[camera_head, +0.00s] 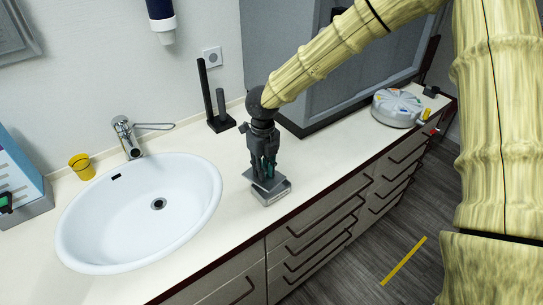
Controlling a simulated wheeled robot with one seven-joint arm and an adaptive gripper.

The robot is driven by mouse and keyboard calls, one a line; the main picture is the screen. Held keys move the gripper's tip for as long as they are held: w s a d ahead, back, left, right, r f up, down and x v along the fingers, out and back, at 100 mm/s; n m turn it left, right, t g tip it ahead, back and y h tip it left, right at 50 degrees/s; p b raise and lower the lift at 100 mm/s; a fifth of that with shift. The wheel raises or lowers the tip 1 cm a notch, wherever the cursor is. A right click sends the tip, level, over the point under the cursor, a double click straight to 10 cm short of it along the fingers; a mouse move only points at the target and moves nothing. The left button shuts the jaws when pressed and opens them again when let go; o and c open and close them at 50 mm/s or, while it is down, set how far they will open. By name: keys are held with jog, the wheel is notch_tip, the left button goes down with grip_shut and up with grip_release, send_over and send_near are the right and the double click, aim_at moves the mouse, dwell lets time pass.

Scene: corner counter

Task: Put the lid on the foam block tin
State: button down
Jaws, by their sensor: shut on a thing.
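My gripper (266,172) points down over the counter, right of the sink. It is shut on a flat grey lid (250,174), which sits tilted or offset just over a small grey tin (274,198). The tin rests on the counter near the front edge. The lid and my fingers hide most of the tin's top, so I cannot see the foam block inside. I cannot tell whether the lid touches the tin.
A white oval sink (95,225) with a tap (127,138) lies to the left. A black stand (217,120) is behind my gripper, and a large grey cabinet (340,85) is behind right. A round grey device (398,108) stands at the far right. The counter (235,235) is clear around the tin.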

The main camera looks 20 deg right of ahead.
jog(key=m, duration=0.2)
jog(key=r+m+p, duration=0.1)
jog(key=m, duration=0.1)
jog(key=shift+s+d+m, duration=0.1)
jog(key=shift+d+m, duration=0.1)
jog(key=shift+m, duration=0.2)
jog(key=m, duration=0.2)
jog(key=m+p, duration=0.1)
jog(key=m, duration=0.1)
jog(key=m+p, duration=0.1)
jog(key=m, duration=0.1)
jog(key=shift+d+r, duration=0.3)
jog(key=shift+r, duration=0.1)
jog(key=m, duration=0.1)
jog(key=m+p, duration=0.1)
jog(key=m, duration=0.1)
jog(key=m+p, duration=0.1)
jog(key=shift+s+d+r+m, duration=0.1)
jog(key=shift+d+r+m, duration=0.25)
jog(key=shift+m, duration=0.05)
jog(key=m, duration=0.3)
jog(key=m+p, duration=0.1)
jog(key=shift+d+r+m, duration=0.25)
jog(key=shift+d+m, duration=0.05)
jog(key=shift+d, duration=0.05)
jog(key=shift+f+b, duration=1.85)
jog(key=shift+f, duration=1.05)
jog(key=shift+f+b, duration=0.35)
jog(key=shift+f, duration=0.15)
